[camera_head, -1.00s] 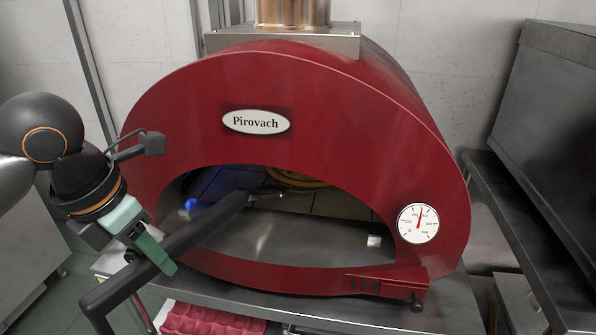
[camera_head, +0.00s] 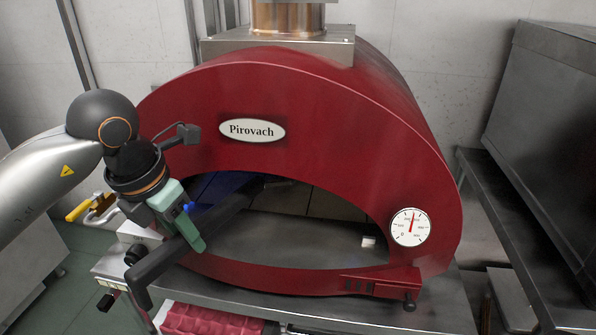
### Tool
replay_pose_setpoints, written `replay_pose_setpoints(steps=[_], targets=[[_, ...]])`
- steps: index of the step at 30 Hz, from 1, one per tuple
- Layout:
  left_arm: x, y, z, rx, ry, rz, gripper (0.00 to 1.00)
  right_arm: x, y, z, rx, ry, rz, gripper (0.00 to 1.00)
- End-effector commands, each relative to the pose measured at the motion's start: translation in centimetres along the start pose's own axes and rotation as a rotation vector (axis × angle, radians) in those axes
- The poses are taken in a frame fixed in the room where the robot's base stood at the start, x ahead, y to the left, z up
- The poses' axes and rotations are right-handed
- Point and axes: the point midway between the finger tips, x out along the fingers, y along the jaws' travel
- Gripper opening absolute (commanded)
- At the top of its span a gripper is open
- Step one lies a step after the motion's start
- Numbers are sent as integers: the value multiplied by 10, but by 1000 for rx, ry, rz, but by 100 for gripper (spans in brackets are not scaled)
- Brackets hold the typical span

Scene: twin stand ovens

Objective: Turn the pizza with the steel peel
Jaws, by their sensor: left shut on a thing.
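The steel peel's dark handle (camera_head: 222,212) slants up and right into the mouth of the red oven (camera_head: 300,110). Its bent grip end sticks out at the lower left, outside the oven. My left gripper (camera_head: 190,232), with green fingers, is shut on the handle just in front of the left side of the mouth. A small grey part of the peel (camera_head: 280,184) shows under the arch; the rest of its head is hidden. The pizza is not visible; the arch covers the upper part of the oven's inside. My right gripper is not in view.
The oven stands on a metal stand (camera_head: 330,307). A yellow-handled valve (camera_head: 90,207) sits beside my left arm. A dark second oven (camera_head: 550,120) is at the right.

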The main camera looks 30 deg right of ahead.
Motion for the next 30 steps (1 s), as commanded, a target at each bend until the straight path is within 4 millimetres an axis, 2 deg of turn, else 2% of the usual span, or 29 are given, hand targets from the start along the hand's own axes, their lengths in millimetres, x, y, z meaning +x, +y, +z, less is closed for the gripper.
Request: replay_pose_setpoints(steps=[14,30], targets=[[3,0,3,0,2,0,0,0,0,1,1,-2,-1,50],[17,0,-3,0,-29,0,0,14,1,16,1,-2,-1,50]])
